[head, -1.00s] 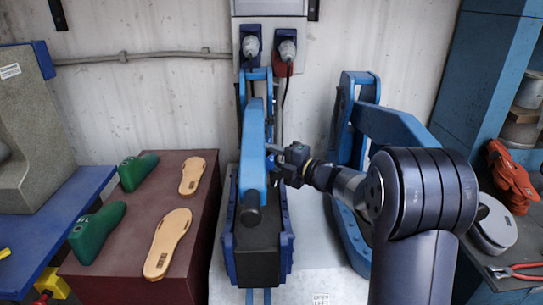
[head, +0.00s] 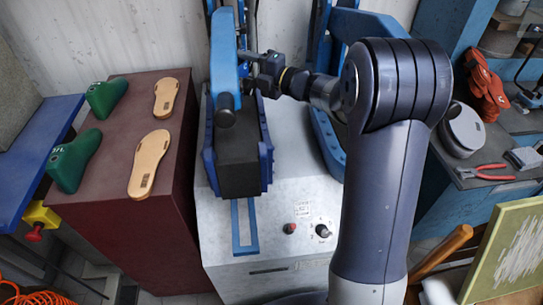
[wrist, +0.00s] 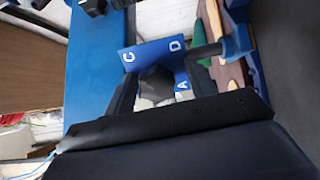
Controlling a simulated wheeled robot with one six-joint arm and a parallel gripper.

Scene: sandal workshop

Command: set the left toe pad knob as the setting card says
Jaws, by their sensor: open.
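My gripper (head: 258,72) is at the right side of the left press's light blue upright arm (head: 223,45), above the black pad block (head: 238,150). In the wrist view my gripper (wrist: 165,78) is open. Between its fingers is a dark grey faceted piece (wrist: 156,82), seemingly the knob, in front of a blue plate (wrist: 148,57) lettered C, D and A. Whether the fingers touch it, and where it points, I cannot tell. A small white label (head: 304,209), possibly the setting card, is on the machine's top; its print is too small to read.
Sandal soles (head: 149,162) and green lasts (head: 73,160) lie on the maroon cabinet (head: 110,205) at left. Red pliers (head: 483,172) lie on the right bench. A second blue press frame stands right.

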